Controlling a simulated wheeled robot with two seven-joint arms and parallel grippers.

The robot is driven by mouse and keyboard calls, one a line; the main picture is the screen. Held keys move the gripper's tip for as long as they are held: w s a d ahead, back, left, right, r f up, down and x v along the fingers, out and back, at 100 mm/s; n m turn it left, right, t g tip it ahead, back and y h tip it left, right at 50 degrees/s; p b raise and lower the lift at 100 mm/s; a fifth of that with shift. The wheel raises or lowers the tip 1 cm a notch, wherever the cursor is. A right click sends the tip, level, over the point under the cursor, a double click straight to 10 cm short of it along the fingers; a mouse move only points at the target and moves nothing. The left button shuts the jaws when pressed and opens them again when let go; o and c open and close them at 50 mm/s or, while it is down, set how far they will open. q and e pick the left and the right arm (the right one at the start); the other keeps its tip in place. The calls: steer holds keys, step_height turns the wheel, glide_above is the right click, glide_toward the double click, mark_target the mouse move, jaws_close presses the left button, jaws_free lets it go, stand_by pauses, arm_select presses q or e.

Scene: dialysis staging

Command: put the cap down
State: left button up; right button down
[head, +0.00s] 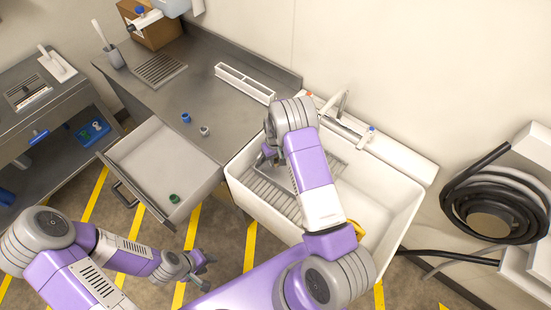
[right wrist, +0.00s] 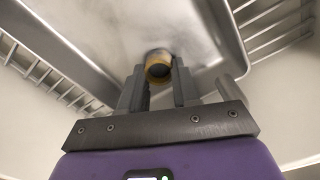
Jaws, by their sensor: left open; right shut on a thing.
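My right gripper (right wrist: 158,82) is shut on a yellow-brown ringed cap (right wrist: 158,66), seen end-on between its fingers in the right wrist view. In the head view the right gripper (head: 267,156) is over the left part of the white sink (head: 385,215), and my arm hides the cap there. Whether the cap touches the grey metal surface (right wrist: 100,35) behind it is not clear. My left gripper (head: 198,268) is open and empty, low over the floor in front of the drawer.
A blue cap (head: 186,118) and a pale cap (head: 205,131) stand on the steel counter (head: 215,105). A green cap (head: 174,198) lies in the open drawer (head: 150,160). A slatted rack (head: 272,197) is in the sink. A white divided tray (head: 245,83) sits near the wall.

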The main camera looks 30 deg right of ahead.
steer(key=shift+f, duration=0.2)
steer(key=c, duration=1.1)
jaws_free()
steer(key=shift+r, duration=0.15)
steer(key=shift+r, duration=0.25)
step_height(320, 180, up, 12)
steer(key=p, duration=0.1)
steer(key=shift+f, duration=0.15)
steer(key=shift+p, duration=0.3)
